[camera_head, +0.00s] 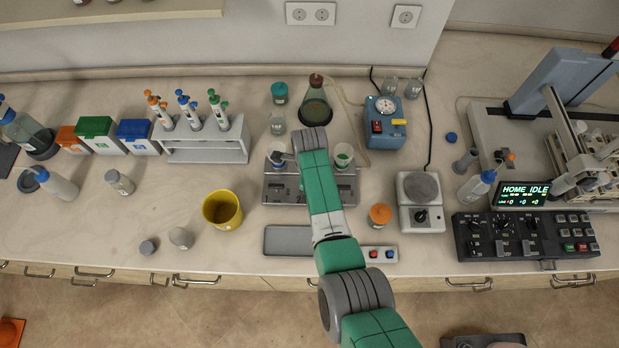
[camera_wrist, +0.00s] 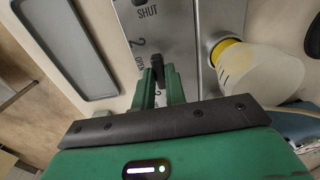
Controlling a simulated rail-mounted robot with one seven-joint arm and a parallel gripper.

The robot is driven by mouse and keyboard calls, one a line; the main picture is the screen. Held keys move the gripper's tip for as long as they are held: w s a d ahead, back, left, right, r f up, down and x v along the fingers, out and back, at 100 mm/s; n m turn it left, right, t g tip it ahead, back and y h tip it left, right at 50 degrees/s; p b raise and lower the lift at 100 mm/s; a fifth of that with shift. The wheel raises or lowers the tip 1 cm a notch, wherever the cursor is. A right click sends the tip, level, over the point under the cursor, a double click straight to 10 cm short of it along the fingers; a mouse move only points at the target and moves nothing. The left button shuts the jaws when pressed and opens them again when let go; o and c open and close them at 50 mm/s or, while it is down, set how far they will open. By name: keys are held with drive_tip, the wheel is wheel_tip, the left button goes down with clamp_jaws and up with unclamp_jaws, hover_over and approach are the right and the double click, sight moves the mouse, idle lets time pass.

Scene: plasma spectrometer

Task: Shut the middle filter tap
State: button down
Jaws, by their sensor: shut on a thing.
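The metal filter manifold (camera_head: 281,190) stands mid-bench, with a grey-topped cup (camera_head: 277,160) at its left and a white cup with green (camera_head: 343,156) at its right. My arm covers its middle in the head view, hiding my gripper there. In the wrist view the manifold panel (camera_wrist: 146,30) carries the markings SHUT, 2 and OPEN. My gripper (camera_wrist: 160,85) is shut on the black tap handle (camera_wrist: 157,66), beside the OPEN marking. A whitish funnel with a yellow base (camera_wrist: 245,72) is right of it. The lower part of the tap is hidden between the fingers.
A grey tray (camera_head: 287,240) lies in front of the manifold; it also shows in the wrist view (camera_wrist: 65,45). A yellow beaker (camera_head: 222,209) stands left, an orange-capped jar (camera_head: 380,215) and a hotplate (camera_head: 421,190) right. A flask (camera_head: 314,108) and a pump (camera_head: 386,122) stand behind.

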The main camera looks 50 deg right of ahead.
idle(0.4)
drive_tip(key=c, duration=1.4)
unclamp_jaws()
drive_tip(key=shift+c, duration=0.2)
wheel_tip(320, 180, up, 8)
drive_tip(key=shift+f+p, duration=0.1)
drive_tip(key=shift+p, duration=0.4)
wheel_tip(320, 180, up, 8)
drive_tip(key=p, duration=0.7)
drive_tip(key=shift+p, duration=0.3)
